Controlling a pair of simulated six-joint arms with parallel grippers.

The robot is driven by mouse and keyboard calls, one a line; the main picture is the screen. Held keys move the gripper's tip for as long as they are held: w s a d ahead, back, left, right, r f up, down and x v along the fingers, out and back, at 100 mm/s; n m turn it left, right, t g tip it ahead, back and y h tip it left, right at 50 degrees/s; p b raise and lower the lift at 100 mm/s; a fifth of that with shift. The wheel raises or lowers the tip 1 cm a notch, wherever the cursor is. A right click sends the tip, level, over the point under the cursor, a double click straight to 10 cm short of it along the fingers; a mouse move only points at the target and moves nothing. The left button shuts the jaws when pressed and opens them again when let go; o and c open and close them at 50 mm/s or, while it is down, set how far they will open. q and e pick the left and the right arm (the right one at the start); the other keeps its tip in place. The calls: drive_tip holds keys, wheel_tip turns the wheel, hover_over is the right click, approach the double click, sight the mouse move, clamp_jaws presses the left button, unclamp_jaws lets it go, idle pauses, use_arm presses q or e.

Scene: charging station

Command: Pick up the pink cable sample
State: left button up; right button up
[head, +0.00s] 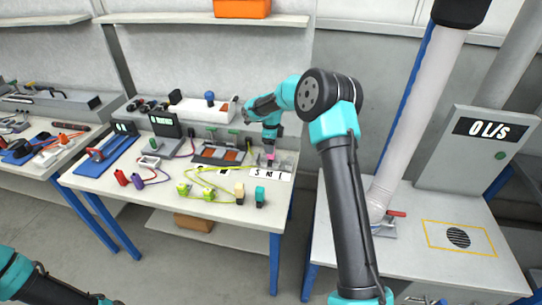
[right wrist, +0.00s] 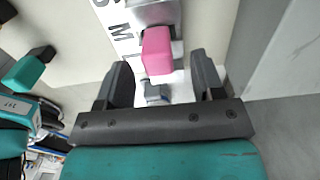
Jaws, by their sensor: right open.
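The pink cable sample (right wrist: 157,50) is a small pink block in the right wrist view, at the row with a white strip lettered S and M. It is a small pink spot in the head view (head: 270,155), at the right end of the workbench. My right gripper (right wrist: 158,80) is open, its two dark fingers apart, with the pink block just beyond the gap between them. In the head view the right gripper (head: 269,147) points down above the block. Whether the fingers touch it cannot be told. Only part of my left arm shows at the lower left.
A teal block (head: 260,195) and a tan block (head: 239,192) stand on the workbench (head: 215,212) near its front right. Yellow-green cables (head: 205,190) lie beside them. A ventilation bench (head: 420,200) with a thick hose stands to the right across a gap.

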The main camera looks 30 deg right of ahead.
wheel_tip(320, 180, down, 5)
drive_tip(key=shift+s+a, duration=0.1)
idle(0.6)
drive_tip(key=c, duration=0.8)
drive_tip(key=shift+r, duration=0.2)
drive_tip(key=shift+r, duration=0.25)
wheel_tip(320, 180, up, 3)
drive_tip(key=shift+f, duration=0.15)
drive_tip(key=s+a+r, duration=0.1)
drive_tip(key=s+a, duration=0.7)
drive_tip(key=s, duration=0.5)
drive_tip(key=shift+s+a+r, duration=0.2)
drive_tip(key=shift+s, duration=0.1)
